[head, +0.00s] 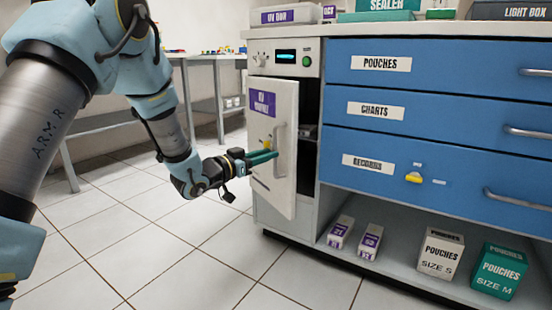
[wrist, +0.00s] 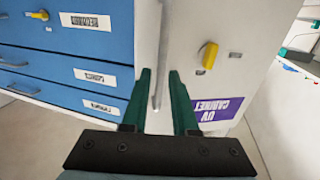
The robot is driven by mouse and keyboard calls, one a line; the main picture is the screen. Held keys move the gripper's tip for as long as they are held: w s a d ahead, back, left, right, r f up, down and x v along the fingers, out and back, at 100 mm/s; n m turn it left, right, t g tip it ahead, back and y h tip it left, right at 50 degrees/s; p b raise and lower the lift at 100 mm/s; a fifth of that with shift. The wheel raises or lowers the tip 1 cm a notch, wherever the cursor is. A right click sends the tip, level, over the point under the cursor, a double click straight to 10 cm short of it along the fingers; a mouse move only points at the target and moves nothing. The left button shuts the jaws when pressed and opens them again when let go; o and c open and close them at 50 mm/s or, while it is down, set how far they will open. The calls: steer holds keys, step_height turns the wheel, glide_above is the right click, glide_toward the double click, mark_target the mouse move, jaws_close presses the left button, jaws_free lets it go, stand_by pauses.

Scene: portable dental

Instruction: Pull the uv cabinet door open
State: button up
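The white UV cabinet door (head: 277,185) stands ajar, with a dark gap along its right side in the head view. It bears a purple UV cabinet label (head: 262,103) and a grey vertical bar handle (head: 282,150). In the wrist view the handle (wrist: 161,50) runs between the green fingers of my gripper (wrist: 159,80). Small gaps show on both sides of it, so the gripper looks open around the handle, not clamped. In the head view my gripper (head: 263,157) is at the handle's left side. A yellow knob (wrist: 208,55) sits on the door.
Blue drawers (head: 435,120) stand right of the cabinet, above an open shelf (head: 375,254) with several boxes. The tiled floor (head: 170,250) left of and before the door is clear. A grey table (head: 110,120) stands at the back left.

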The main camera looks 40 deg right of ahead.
mark_target(275, 174)
steer(key=shift+w+d+b, duration=0.1)
steer(key=shift+d+b, duration=0.35)
steer(key=shift+d, duration=1.4)
steer(key=shift+c, duration=0.4)
jaws_close()
